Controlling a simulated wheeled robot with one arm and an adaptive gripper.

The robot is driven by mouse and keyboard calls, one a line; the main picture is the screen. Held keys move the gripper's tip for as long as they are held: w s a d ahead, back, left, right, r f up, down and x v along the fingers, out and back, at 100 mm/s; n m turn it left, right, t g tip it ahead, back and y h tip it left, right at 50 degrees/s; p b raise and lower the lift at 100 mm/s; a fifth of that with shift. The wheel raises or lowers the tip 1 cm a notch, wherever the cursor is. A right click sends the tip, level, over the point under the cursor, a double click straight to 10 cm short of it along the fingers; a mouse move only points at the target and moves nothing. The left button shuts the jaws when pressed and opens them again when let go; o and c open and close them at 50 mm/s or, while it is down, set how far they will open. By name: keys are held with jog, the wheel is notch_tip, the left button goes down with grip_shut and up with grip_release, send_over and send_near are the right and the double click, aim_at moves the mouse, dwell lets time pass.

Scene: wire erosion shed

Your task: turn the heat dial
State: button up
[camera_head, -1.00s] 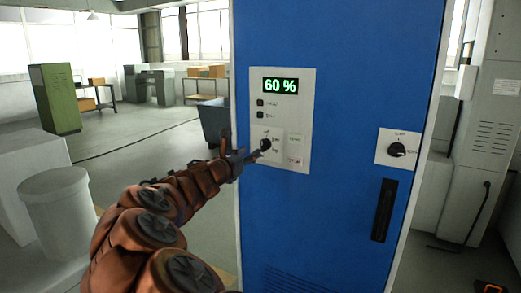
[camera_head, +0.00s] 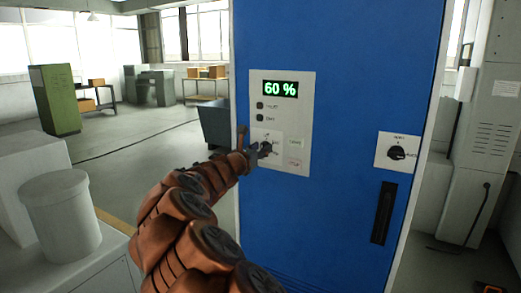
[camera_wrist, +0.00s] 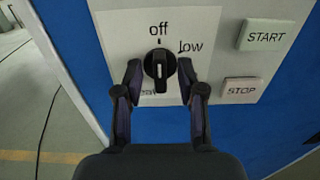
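The dial (camera_wrist: 160,70) is a black knob on a white plate, with "off" above it and "low" at its upper right. A lower-left label is partly hidden by my finger. Its grip bar stands about upright, toward "off". In the head view the dial (camera_head: 266,148) sits low on the blue cabinet's panel, partly covered by my gripper (camera_head: 258,153). In the wrist view my gripper (camera_wrist: 160,72) is open, one finger on each side of the knob, with small gaps visible. I cannot tell whether either finger touches it.
The panel display (camera_head: 281,89) reads 60 %. START (camera_wrist: 265,35) and STOP (camera_wrist: 243,90) buttons lie right of the dial. A second black knob (camera_head: 396,153) and a black handle (camera_head: 383,213) are farther right on the cabinet. A pale bin (camera_head: 61,215) stands left of my arm.

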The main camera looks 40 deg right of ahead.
grip_shut()
jog(key=shift+f+m+b, duration=0.1)
jog(key=shift+m+b, duration=0.3)
jog(key=shift+b, duration=0.05)
jog(key=shift+s+m+b, duration=0.15)
jog(key=shift+m+b, duration=5.25)
jog(key=shift+b, duration=0.05)
grip_release()
